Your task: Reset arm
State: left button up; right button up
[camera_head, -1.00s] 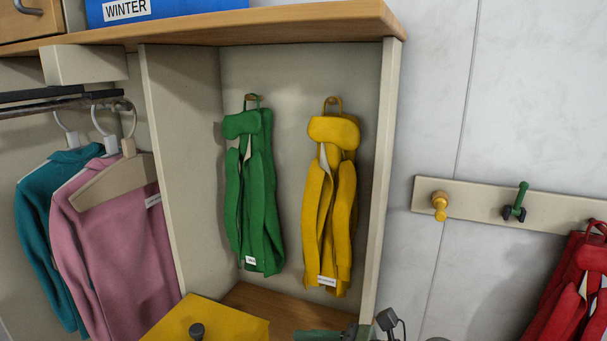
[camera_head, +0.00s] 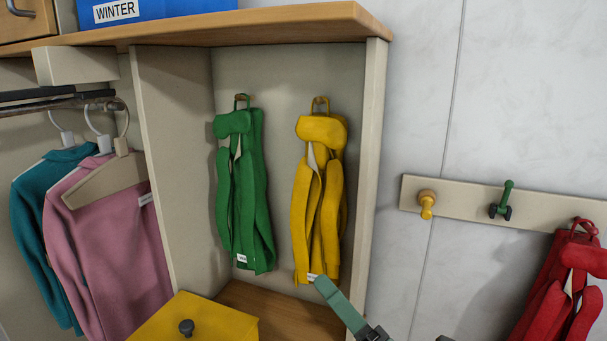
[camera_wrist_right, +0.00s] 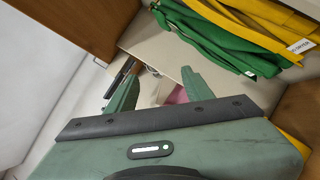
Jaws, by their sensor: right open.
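My right gripper (camera_head: 340,305) comes in at the bottom of the head view, with a green finger in front of the open cubby's lower right side. In the right wrist view its two green fingers (camera_wrist_right: 161,72) are spread apart with nothing held between them. The green jacket (camera_head: 244,190) and the yellow jacket (camera_head: 319,205) hang on pegs in the cubby. The finger's tip overlaps the yellow jacket's lower hem in the head view; I cannot tell whether they touch. My left gripper is not in view.
Pink (camera_head: 108,240) and teal (camera_head: 35,230) garments hang on the left. A peg rail (camera_head: 458,204) is on the right wall, with a red jacket (camera_head: 560,295) below it. A blue WINTER bin (camera_head: 180,10) sits on the shelf.

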jog(key=w+d+f+m+t+h, duration=0.1)
jog(key=d+f+m+h, duration=0.4)
jog(key=d+m+h, duration=0.4)
jog(key=d+f+m+t+h, duration=0.1)
jog(key=d+f+m+h, duration=0.5)
jog(key=m, duration=0.6)
jog(key=s+d+f+m+g+h, duration=0.3)
jog(key=s+d+f+m+g, duration=0.15)
jog(key=f, duration=0.35)
jog(key=s+a+f+m+g+y, duration=0.25)
jog(key=s+f+g, duration=0.4)
jog(key=s, duration=0.45)
jog(key=s+a+f+m+g+y, duration=0.1)
jog(key=s+f+m+g, duration=0.35)
jog(key=s+f, duration=0.45)
notch_tip(320, 180, down, 26)
jog(key=s+n+g+b, duration=0.1)
jog(key=s, duration=0.1)
pick_arm(q)
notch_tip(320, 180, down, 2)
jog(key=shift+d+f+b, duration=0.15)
jog(key=shift+b, duration=0.5)
pick_arm(e)
jog(key=s+d+f+g, duration=0.1)
jog(key=s+d+f, duration=0.1)
jog(key=s+f, duration=1.5)
jog(key=shift+d+f+h, duration=0.2)
jog(key=shift+d+h, duration=0.15)
